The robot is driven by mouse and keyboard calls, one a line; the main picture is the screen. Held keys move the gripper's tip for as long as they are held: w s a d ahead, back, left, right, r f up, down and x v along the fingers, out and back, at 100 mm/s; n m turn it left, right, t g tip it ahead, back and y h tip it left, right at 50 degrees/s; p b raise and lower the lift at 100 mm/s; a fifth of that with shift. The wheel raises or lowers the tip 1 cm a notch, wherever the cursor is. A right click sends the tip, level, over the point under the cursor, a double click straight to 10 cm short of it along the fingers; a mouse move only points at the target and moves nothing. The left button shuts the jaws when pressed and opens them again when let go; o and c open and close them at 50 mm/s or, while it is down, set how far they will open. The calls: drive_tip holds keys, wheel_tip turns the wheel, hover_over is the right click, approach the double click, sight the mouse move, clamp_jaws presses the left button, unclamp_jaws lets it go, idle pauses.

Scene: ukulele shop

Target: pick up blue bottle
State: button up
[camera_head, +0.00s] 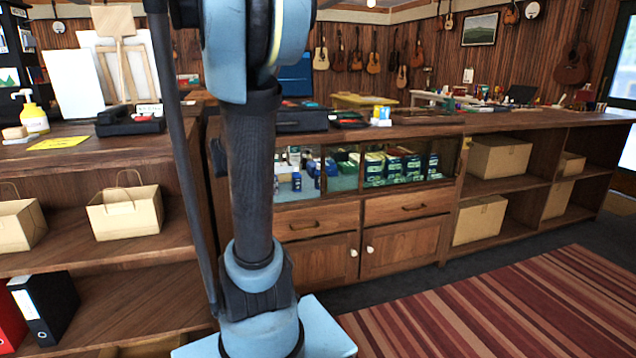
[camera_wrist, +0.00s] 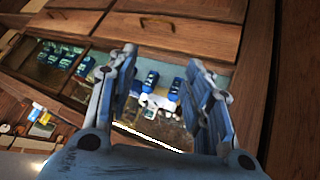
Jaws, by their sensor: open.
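In the wrist view, two small blue bottles stand on a pale shelf, a left one (camera_wrist: 151,79) and a right one (camera_wrist: 175,89). Both appear between the fingers of my gripper (camera_wrist: 163,60), which is open and empty. The bottles look farther off than the fingertips, and no contact shows. In the head view, small blue items that look like these bottles, one on the left (camera_head: 296,181) and one on the right (camera_head: 330,167), sit in the left part of the display case. My gripper is not seen in the head view; my arm hides part of the scene.
The display case (camera_head: 335,195) is framed in wood above drawers and cabinet doors. Several blue-green boxes (camera_head: 393,166) fill its right part. White items (camera_wrist: 152,106) stand close to the bottles. The wooden counter top (camera_head: 420,128) holds dark trays. A striped rug (camera_head: 500,310) lies clear in front.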

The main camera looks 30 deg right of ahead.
drive_tip(key=w+d+r+m+t+h, duration=0.1)
drive_tip(key=w+d+m+h, duration=0.2)
drive_tip(key=w+d, duration=0.65)
drive_tip(key=m+t+h, duration=0.2)
drive_tip(key=t+h, duration=0.1)
drive_tip(key=h, duration=0.3)
approach(318, 165)
drive_tip(key=x, duration=0.6)
drive_tip(key=shift+s+f, duration=0.15)
drive_tip(key=shift+f, duration=0.1)
drive_tip(key=shift+t, duration=0.4)
drive_tip(key=shift+x, duration=2.75)
drive_tip(key=shift+a, duration=0.1)
clamp_jaws()
